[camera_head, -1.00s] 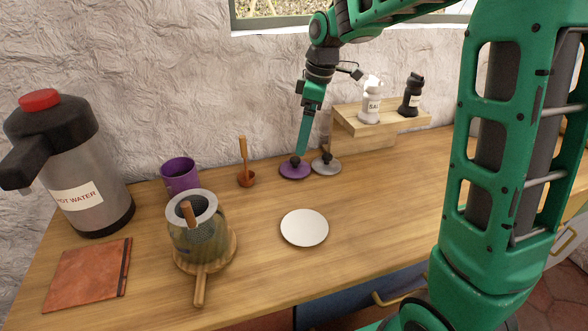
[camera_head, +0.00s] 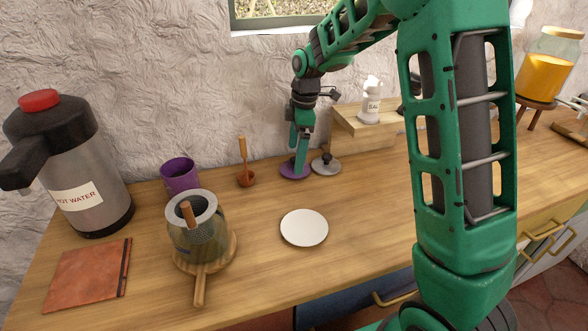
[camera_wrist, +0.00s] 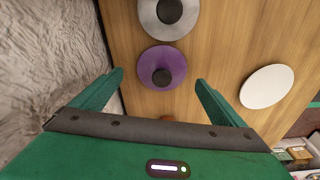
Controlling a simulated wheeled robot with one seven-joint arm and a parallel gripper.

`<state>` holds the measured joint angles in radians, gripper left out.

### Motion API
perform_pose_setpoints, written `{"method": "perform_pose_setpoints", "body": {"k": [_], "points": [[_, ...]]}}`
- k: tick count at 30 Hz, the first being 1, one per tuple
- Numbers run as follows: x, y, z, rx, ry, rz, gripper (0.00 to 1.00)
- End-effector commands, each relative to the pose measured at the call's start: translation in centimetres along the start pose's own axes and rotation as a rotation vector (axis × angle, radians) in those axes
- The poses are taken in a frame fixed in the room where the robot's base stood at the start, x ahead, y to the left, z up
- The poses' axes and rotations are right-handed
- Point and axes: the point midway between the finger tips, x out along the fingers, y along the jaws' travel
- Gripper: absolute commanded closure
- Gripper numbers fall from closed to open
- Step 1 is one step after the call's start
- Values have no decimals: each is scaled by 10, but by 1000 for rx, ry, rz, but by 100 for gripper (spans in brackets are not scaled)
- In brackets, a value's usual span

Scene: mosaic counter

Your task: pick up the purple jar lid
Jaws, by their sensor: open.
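The purple jar lid (camera_head: 291,171) lies flat on the wooden counter, with a dark round knob on top. It also shows in the wrist view (camera_wrist: 176,70), ahead of my fingertips and roughly centred between them. My gripper (camera_head: 298,168) is open and empty, pointing down over the lid, with its fingers in front of the knob in the head view. In the wrist view my gripper (camera_wrist: 160,78) has its two green fingers spread wide, one to each side. I cannot tell whether a finger touches the lid.
A grey lid (camera_head: 326,165) with a dark knob lies close to the right of the purple one. A wooden riser (camera_head: 362,130) stands behind it. A purple mug (camera_head: 180,176) and wooden ladle (camera_head: 245,177) are left. A white disc (camera_head: 304,228) lies in front, with clear counter around.

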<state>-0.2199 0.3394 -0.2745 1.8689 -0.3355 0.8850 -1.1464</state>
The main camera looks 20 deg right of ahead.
Motion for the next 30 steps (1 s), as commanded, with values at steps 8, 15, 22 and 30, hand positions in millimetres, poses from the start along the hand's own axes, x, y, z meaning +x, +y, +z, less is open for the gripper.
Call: {"method": "perform_pose_setpoints", "body": {"k": [8, 15, 22, 30], "points": [[32, -2, 0, 0, 0, -2, 6], [34, -2, 0, 0, 0, 0, 6], [34, -2, 0, -1, 0, 0, 51], [32, -2, -1, -1, 1, 1, 52]]}}
